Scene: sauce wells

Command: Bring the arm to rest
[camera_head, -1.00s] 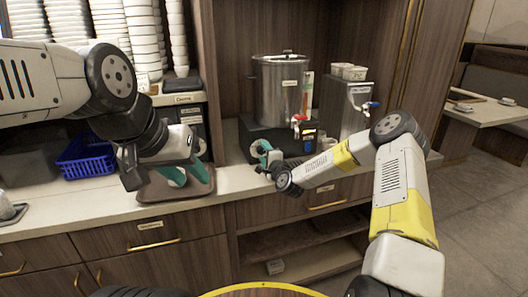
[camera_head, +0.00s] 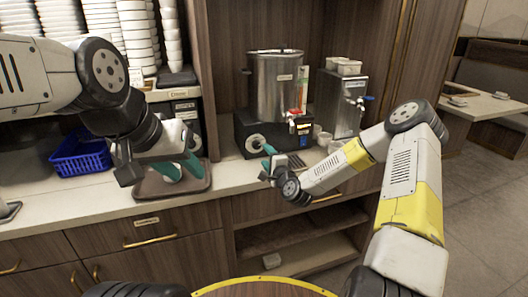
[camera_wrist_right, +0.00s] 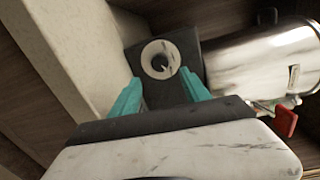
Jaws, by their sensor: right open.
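My right gripper (camera_head: 267,160) is in front of the black base (camera_head: 234,137) under a steel pot (camera_head: 275,83). In the right wrist view its two teal fingers (camera_wrist_right: 162,88) are apart with nothing between them. A round white dial (camera_wrist_right: 160,60) on the base shows just beyond them, apart from the fingers. The dial also shows in the head view (camera_head: 256,142). My left gripper (camera_head: 182,168) is low over a brown tray (camera_head: 150,187). Something pale shows by its teal fingers; I cannot tell whether it is held.
A steel dispenser (camera_head: 340,105) with cups on top stands right of the pot. A blue basket (camera_head: 80,160) and stacked white cups (camera_head: 135,35) are at the left. The counter front edge and drawers (camera_head: 150,235) lie below the arms.

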